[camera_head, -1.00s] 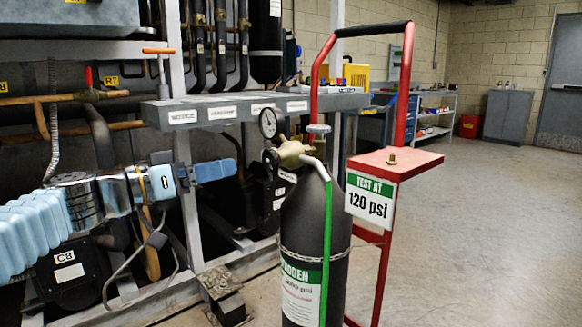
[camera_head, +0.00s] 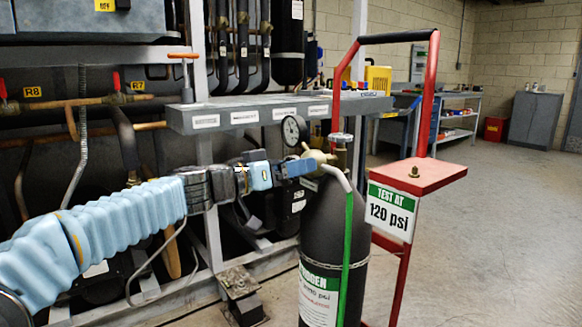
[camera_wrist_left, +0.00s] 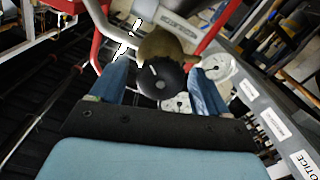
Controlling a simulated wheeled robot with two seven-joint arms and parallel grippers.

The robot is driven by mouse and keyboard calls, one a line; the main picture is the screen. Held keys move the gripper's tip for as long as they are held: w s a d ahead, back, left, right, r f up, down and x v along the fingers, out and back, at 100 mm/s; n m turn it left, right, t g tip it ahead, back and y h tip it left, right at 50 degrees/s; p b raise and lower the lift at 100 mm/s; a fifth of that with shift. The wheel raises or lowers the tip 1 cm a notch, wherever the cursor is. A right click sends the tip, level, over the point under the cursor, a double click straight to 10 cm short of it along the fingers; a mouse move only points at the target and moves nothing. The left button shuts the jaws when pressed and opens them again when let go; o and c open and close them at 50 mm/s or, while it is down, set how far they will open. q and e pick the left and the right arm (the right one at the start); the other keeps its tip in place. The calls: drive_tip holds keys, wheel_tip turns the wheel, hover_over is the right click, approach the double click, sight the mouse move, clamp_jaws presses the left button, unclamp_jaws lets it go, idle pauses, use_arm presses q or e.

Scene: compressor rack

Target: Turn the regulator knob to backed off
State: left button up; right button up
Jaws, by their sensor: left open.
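The brass regulator (camera_head: 318,156) sits on top of the dark nitrogen cylinder (camera_head: 322,225). Its upper gauge (camera_head: 294,130) shows just above my left gripper (camera_head: 308,168), which reaches in from the left at regulator height. In the left wrist view the black round regulator knob (camera_wrist_left: 157,82) carries a white mark and lies between the two blue fingers of my left gripper (camera_wrist_left: 158,88). The fingers are spread, with the knob apparently free between them; whether either touches it I cannot tell. In the head view the gripper hides the knob. My right gripper is out of view.
A red cart frame (camera_head: 430,95) with a "TEST AT 120 psi" sign (camera_head: 390,208) stands right of the cylinder. A green hose (camera_head: 346,255) hangs down the cylinder's front. A grey labelled shelf (camera_head: 215,113) runs behind the gripper. Open floor (camera_head: 500,245) lies to the right.

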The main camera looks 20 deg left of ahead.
use_arm(q)
drive_tip(key=c, duration=1)
